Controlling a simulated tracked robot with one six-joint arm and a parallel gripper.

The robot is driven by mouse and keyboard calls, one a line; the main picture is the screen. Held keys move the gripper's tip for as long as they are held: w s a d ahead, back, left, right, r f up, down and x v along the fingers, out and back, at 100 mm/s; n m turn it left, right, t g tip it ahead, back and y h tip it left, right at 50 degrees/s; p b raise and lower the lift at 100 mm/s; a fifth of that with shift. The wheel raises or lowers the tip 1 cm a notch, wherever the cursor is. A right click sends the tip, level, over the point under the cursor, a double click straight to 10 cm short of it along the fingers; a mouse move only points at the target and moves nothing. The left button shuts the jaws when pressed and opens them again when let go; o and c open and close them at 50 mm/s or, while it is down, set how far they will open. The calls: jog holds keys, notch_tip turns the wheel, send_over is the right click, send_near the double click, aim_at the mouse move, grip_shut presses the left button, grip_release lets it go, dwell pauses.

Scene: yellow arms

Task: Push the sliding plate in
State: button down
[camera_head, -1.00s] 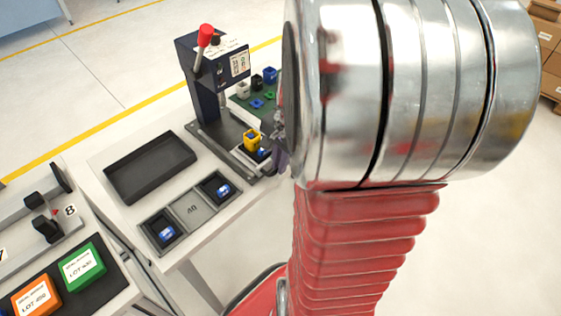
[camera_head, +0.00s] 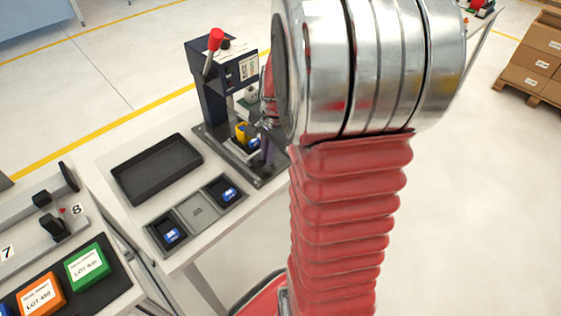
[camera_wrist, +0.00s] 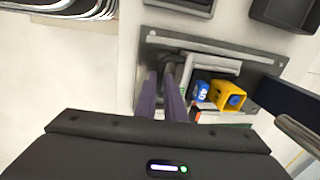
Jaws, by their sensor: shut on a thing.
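The press (camera_head: 222,88) with a red-knobbed lever (camera_head: 216,40) stands on the white table's far end. Its grey sliding plate (camera_wrist: 215,64) lies on the dark press base and carries a yellow block (camera_wrist: 229,97) and a blue piece marked 40 (camera_wrist: 201,91). The yellow block (camera_head: 240,133) also shows in the head view, close in front of the press column. My gripper (camera_wrist: 167,78) has its purple fingers shut on the near end of the sliding plate. The fingers hide the exact grip, and my arm hides the right of the press in the head view.
A black empty tray (camera_head: 157,168) and a grey two-pocket holder (camera_head: 198,211) with blue pieces lie left of the press. A second bench with orange (camera_head: 40,295) and green (camera_head: 88,266) lot boxes stands at the lower left.

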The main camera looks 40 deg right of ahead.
aim_at(254, 149)
jog(key=w, duration=0.6)
jog(key=shift+r, duration=0.1)
jog(key=c, duration=2)
grip_release()
jog(key=shift+o, duration=0.8)
jog(key=shift+a, duration=0.1)
notch_tip(254, 149, up, 13)
jog(key=s, duration=0.2)
jog(key=shift+s+r, duration=0.2)
jog(key=shift+s, duration=0.05)
